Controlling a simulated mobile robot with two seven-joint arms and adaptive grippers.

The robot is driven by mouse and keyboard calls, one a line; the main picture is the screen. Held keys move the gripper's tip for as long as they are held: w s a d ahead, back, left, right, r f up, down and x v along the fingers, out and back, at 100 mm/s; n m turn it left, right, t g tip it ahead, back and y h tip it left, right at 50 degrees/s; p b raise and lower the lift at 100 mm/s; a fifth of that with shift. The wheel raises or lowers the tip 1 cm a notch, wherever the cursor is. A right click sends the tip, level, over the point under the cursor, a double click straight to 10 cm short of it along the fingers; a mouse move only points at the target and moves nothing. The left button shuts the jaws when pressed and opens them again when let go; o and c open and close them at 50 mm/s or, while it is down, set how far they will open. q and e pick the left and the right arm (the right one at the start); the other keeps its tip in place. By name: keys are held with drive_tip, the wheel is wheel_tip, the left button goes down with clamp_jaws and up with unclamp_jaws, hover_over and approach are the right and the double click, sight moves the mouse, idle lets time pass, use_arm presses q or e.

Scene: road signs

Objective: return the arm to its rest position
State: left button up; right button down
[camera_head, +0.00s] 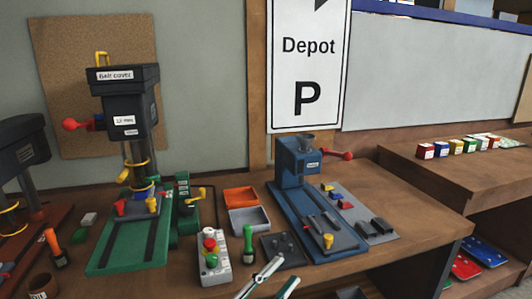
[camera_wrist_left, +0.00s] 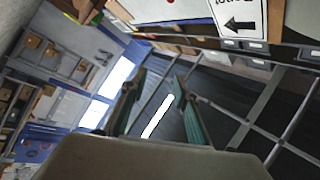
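My left gripper (camera_head: 274,278) is at the bottom middle of the head view, in front of the workbench's near edge. Its two fingers are spread apart with nothing between them. In the left wrist view, the left gripper (camera_wrist_left: 155,105) also shows two separated fingers with green pads, and open space and dark floor beyond. My right gripper does not clearly show in either view.
The wooden workbench (camera_head: 425,208) holds a green drill press (camera_head: 130,245), a blue press (camera_head: 297,160), a grey button box (camera_head: 213,255) and small trays (camera_head: 250,220). A side bench (camera_head: 455,172) with several coloured blocks stands right. A Depot sign (camera_head: 307,65) hangs behind.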

use_arm(q)
drive_tip(key=a+f+n+t+y, duration=0.2)
drive_tip(key=a+f+n+y, duration=0.45)
drive_tip(key=f, duration=0.45)
drive_tip(key=s+a+f+n+g+y, duration=0.3)
drive_tip(key=s+a+f, duration=0.4)
drive_tip(key=f, duration=0.5)
drive_tip(key=s+a+f+n+g+y, duration=0.3)
drive_tip(key=s+a+f+n, duration=0.3)
drive_tip(key=f, duration=0.6)
drive_tip(key=s+a+y, duration=0.1)
drive_tip(key=s+a, duration=0.1)
drive_tip(key=a, duration=0.1)
drive_tip(key=shift+a, duration=0.2)
drive_tip(key=shift+f+n, duration=0.1)
drive_tip(key=shift+n, duration=0.15)
